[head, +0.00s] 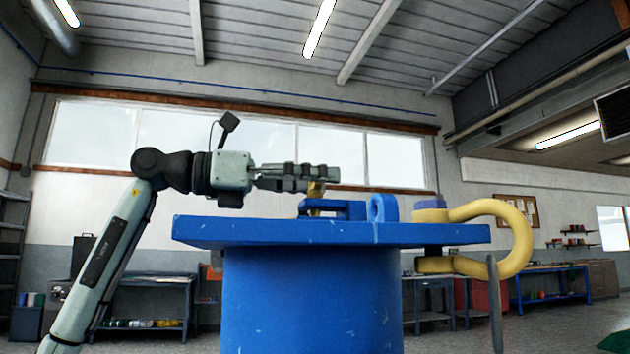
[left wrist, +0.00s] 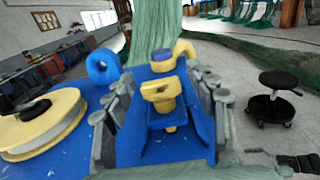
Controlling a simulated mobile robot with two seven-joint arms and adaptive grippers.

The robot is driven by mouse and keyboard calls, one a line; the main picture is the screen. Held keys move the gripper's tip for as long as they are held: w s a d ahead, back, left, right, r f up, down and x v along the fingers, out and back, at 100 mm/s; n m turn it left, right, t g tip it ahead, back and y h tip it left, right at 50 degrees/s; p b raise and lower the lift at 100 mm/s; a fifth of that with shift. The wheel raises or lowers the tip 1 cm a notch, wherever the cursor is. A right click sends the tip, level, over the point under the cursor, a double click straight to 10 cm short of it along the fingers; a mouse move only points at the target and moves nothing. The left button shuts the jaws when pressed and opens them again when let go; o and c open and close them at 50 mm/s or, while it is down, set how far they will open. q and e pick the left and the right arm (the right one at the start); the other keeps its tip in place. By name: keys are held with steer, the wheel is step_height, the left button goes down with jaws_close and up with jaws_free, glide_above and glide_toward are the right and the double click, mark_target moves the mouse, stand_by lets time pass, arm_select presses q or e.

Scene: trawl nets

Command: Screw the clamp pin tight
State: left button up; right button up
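The yellow clamp pin (left wrist: 160,97) has a flat looped head and stands in the blue clamp (left wrist: 198,118) on the blue stand top (head: 330,233). The pin also shows in the head view (head: 317,190), over the clamp (head: 345,207), with its upper part partly hidden by the fingers. My left gripper (head: 322,177) reaches in level from the left, above the clamp. In the left wrist view my left gripper (left wrist: 158,80) has its fingers spread, one on each side of the pin head, with gaps showing. I see no right gripper for certain.
A blue upright ring (head: 376,208) stands just right of the clamp. A large yellow shackle (head: 518,240) sits at the stand's right edge. A pale reel with yellow edge (left wrist: 50,122) lies close by. A black stool (left wrist: 276,98) stands on the floor beyond.

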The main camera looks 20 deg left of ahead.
arm_select(q)
steer(key=v, duration=1.2)
steer(key=shift+f, duration=0.1)
stand_by(0.4)
